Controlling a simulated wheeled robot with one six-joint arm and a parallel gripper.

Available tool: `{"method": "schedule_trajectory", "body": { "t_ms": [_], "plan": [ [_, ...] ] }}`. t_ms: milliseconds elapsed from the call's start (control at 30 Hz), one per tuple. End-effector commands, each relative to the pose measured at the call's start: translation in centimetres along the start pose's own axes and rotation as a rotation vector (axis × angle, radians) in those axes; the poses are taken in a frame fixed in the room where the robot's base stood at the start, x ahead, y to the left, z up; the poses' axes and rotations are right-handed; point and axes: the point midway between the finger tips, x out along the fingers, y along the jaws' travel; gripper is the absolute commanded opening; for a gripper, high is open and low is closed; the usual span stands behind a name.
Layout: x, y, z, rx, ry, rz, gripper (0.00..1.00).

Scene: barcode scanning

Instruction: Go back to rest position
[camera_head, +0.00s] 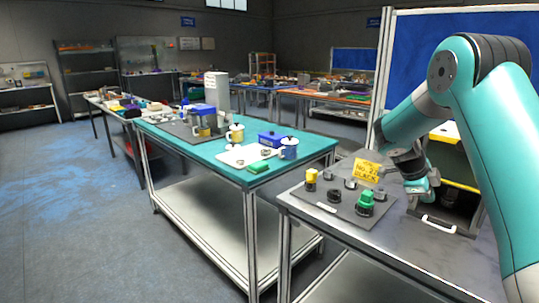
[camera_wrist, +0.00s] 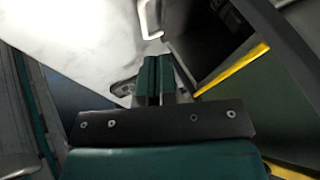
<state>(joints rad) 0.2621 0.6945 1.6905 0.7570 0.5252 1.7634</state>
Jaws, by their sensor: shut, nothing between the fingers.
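My gripper (camera_head: 428,184) is at the end of my teal arm at the right of the head view, in front of a dark open box and above the grey table (camera_head: 385,245). In the wrist view my gripper (camera_wrist: 157,60) shows its two teal fingers together, with nothing between them. A white handle (camera_head: 440,223) is just below it in the head view; a white handle (camera_wrist: 146,18) also shows at the top of the wrist view.
A dark board (camera_head: 330,207) with yellow and green parts (camera_head: 366,197) and a yellow sign (camera_head: 367,170) stand left of my gripper. A teal-topped table (camera_head: 317,152) is further left. The floor (camera_head: 70,190) at the left is free.

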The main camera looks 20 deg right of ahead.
Motion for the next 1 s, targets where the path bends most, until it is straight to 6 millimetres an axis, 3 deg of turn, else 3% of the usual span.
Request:
{"method": "schedule_trajectory", "body": {
  "t_ms": [133, 233, 333, 433, 600, 733, 800, 900, 1000],
  "plan": [
    [-2.8, 1.2, 1.4, -0.167, -0.083, -0.003, 0.00],
    [-7.4, 4.2, 3.4, -0.474, -0.224, -0.022, 0.00],
    [-13.2, 9.2, 5.0, -0.887, -0.402, -0.080, 0.00],
    [-18.5, 15.3, 5.3, -1.308, -0.573, -0.182, 0.00],
    [-25.7, 26.4, 2.8, -1.981, -0.834, -0.449, 0.00],
    [-28.9, 33.6, -0.7, -2.385, -0.985, -0.692, 0.00],
    [-29.8, 36.4, -2.4, -2.538, -1.043, -0.809, 0.00],
    [-30.4, 39.0, -4.1, -2.679, -1.097, -0.932, 0.00],
    [-30.7, 40.1, -5.0, -2.742, -1.122, -0.994, 0.00]
  ]
}}
